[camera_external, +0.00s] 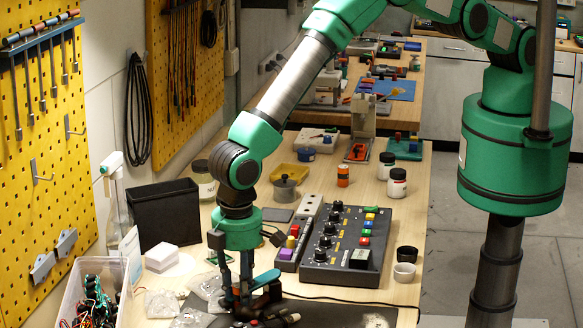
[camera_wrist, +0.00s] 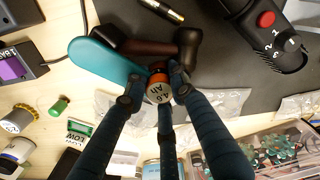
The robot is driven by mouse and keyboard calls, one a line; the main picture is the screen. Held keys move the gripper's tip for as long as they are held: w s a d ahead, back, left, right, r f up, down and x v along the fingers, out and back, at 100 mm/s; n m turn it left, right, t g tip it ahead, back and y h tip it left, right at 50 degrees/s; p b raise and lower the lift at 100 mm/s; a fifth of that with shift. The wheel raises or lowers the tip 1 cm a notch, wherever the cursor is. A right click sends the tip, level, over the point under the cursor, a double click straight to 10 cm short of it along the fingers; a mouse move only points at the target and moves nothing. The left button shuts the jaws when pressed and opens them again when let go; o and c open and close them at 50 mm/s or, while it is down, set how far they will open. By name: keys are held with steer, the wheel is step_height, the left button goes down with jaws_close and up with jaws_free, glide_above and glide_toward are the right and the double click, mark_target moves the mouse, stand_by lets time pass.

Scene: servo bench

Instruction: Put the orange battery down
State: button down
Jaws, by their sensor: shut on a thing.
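The orange battery (camera_wrist: 158,88) is between the fingertips of my gripper (camera_wrist: 156,84) in the wrist view, its round pale end with dark lettering facing the camera. The fingers are shut on it. Just beyond it lie a teal flat-handled thing (camera_wrist: 100,60) and a brown thing with dark ends (camera_wrist: 145,47), on or above the dark mat (camera_wrist: 222,75). In the external view my gripper (camera_external: 238,298) points down low over the front of the bench, and the battery is hidden there. I cannot tell whether the battery touches anything beneath it.
A control box with knobs (camera_external: 345,245) stands to the right. Clear bags (camera_external: 162,303) lie left of my gripper, and a clear bin of parts (camera_external: 68,297) stands farther left. A black bin (camera_external: 165,215) is behind. Part of the dark mat (camera_external: 335,312) is bare.

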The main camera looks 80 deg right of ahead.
steer(key=shift+f, duration=0.2)
steer(key=c, duration=1.4)
jaws_free()
steer(key=shift+c, duration=0.2)
steer(key=shift+r, duration=0.15)
step_height(320, 180, up, 12)
steer(key=b, duration=0.2)
steer(key=shift+r, duration=0.1)
